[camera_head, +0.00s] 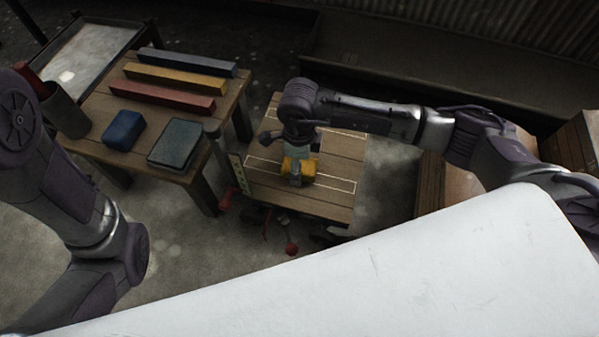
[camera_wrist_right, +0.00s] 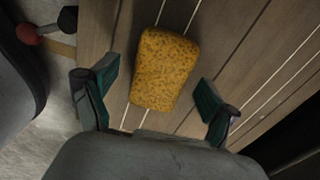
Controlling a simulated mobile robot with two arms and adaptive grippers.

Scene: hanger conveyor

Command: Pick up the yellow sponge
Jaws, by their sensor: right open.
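The yellow sponge (camera_head: 307,168) lies on the small slatted wooden table (camera_head: 343,170) in the middle of the head view. It fills the upper middle of the right wrist view (camera_wrist_right: 165,68), slightly tilted, with its speckled top showing. My right gripper (camera_wrist_right: 160,78) is open over it, one green fingertip to each side. Gaps show between the sponge and both fingers. In the head view the right gripper (camera_head: 299,160) reaches down from above and hides part of the sponge. My left arm shows at the left edge, but its gripper is not in view.
A larger wooden table (camera_head: 100,133) stands to the left with red (camera_head: 162,96), yellow (camera_head: 175,78) and blue bars (camera_head: 187,62), a blue block (camera_head: 123,130) and a grey-green block (camera_head: 175,143). A lever with a red knob (camera_head: 291,249) sits near the small table's front edge.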

